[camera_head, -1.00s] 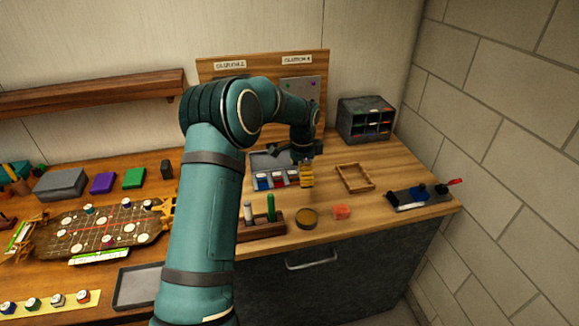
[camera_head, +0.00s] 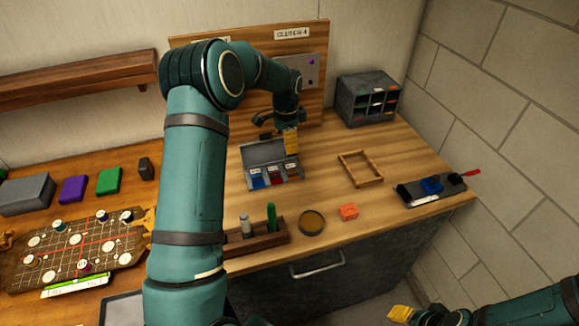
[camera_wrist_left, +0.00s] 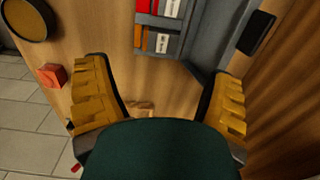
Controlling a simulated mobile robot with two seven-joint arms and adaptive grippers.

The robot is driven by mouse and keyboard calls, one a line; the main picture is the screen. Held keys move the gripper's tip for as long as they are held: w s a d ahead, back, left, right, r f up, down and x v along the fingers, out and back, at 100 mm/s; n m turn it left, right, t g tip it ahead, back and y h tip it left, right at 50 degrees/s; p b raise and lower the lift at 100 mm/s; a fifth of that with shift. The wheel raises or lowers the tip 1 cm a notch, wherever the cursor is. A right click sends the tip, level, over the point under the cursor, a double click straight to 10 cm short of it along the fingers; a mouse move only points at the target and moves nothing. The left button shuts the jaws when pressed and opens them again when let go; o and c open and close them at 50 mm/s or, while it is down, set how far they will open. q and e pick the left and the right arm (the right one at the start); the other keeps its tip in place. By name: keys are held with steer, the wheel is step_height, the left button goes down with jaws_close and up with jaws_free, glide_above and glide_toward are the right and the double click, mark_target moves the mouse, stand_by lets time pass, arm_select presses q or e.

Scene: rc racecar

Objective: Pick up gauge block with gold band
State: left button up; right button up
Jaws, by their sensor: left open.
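The open grey case (camera_head: 262,153) of gauge blocks stands on the workbench in the head view. A blue block (camera_head: 256,181) and a red block (camera_head: 274,176) show in its front row. Part of the case (camera_wrist_left: 172,48), with red and white blocks, shows at the top of the left wrist view. I cannot make out a gold band on any block. My left gripper (camera_head: 278,134) is above the back right of the case, open and empty; its spread yellow fingers (camera_wrist_left: 158,85) show in the wrist view. My right gripper (camera_head: 402,314) is at the bottom right, partly cut off.
A wooden frame (camera_head: 345,169), an orange block (camera_head: 348,212), a round dish (camera_head: 311,224) and a wooden rack (camera_head: 238,241) with upright pieces surround the case. A grey organizer (camera_head: 346,99) stands behind right. An upright board (camera_head: 318,54) stands behind my left gripper.

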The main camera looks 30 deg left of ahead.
arm_select(q)
glide_above(289, 167)
steer(key=f, duration=0.6)
steer(key=shift+s+a+f, duration=0.2)
steer(key=shift+s+f, duration=0.05)
steer(key=shift+s, duration=0.05)
steer(key=shift+w+d+f, duration=0.1)
steer(key=shift+w+f, duration=0.1)
steer(key=shift+f, duration=1.15)
steer(key=shift+w+d+f, duration=0.1)
steer(key=shift+w+f, duration=0.1)
steer(key=shift+f, duration=1.1)
